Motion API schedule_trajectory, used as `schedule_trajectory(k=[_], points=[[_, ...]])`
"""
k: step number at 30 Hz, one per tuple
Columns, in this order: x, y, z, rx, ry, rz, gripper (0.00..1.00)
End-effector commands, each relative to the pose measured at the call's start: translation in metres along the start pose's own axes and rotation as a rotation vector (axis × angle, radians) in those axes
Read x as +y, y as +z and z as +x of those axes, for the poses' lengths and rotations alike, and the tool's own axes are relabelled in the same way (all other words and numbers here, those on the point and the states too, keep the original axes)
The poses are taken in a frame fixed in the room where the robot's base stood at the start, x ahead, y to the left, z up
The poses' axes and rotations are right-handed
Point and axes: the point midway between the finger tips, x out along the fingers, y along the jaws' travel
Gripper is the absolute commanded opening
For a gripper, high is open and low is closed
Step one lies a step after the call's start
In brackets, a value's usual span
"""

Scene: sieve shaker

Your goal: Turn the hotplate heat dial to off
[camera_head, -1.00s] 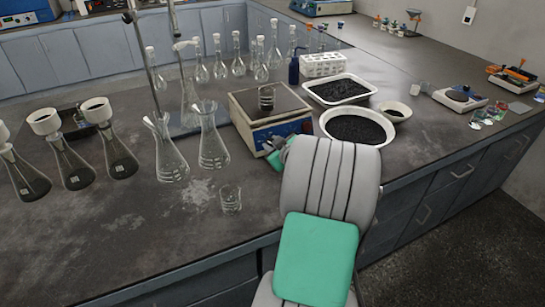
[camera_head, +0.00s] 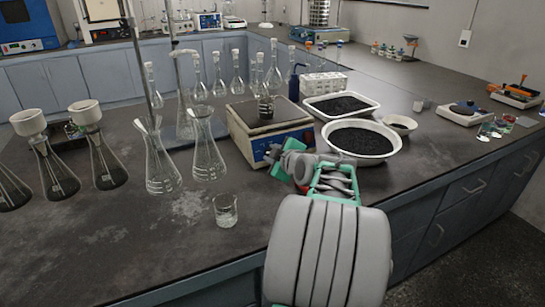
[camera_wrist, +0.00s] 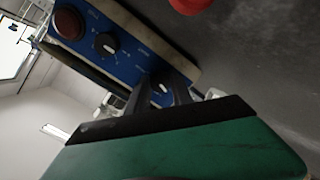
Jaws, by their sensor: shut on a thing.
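The hotplate (camera_head: 285,137) stands near the bench's front edge, with a dark top and a blue front panel. In the wrist view, its blue panel (camera_wrist: 133,61) appears tilted, with a black dial (camera_wrist: 105,43) bearing a white mark and a dark red round part (camera_wrist: 68,24). My gripper (camera_wrist: 166,88) is at a second dial (camera_wrist: 163,88) on the same panel, shut on it, its dark fingers on either side. Labels are too small to read, so I cannot tell which dial sets heat. In the head view, my gripper (camera_head: 272,154) is at the panel's front, and both dials are hidden or indistinct.
An empty beaker (camera_head: 226,210) and conical flasks (camera_head: 207,150) stand to the left. A white bowl of black grains (camera_head: 362,153) is close to the right. Bare bench lies at front left.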

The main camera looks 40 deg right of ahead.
Motion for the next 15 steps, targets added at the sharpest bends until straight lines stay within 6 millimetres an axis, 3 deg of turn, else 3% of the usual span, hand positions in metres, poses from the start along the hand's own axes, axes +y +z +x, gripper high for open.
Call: schedule_trajectory(k=[6, 7, 15], points=[[-0.0007, 0.0005, 0.0001, -0.001, -0.002, 0.000, 0.00], [-0.0007, 0.0005, 0.0001, -0.001, -0.002, 0.000, 0.28], [-0.0003, 0.0002, 0.0001, 0.000, -0.001, 0.000, 0.49]])
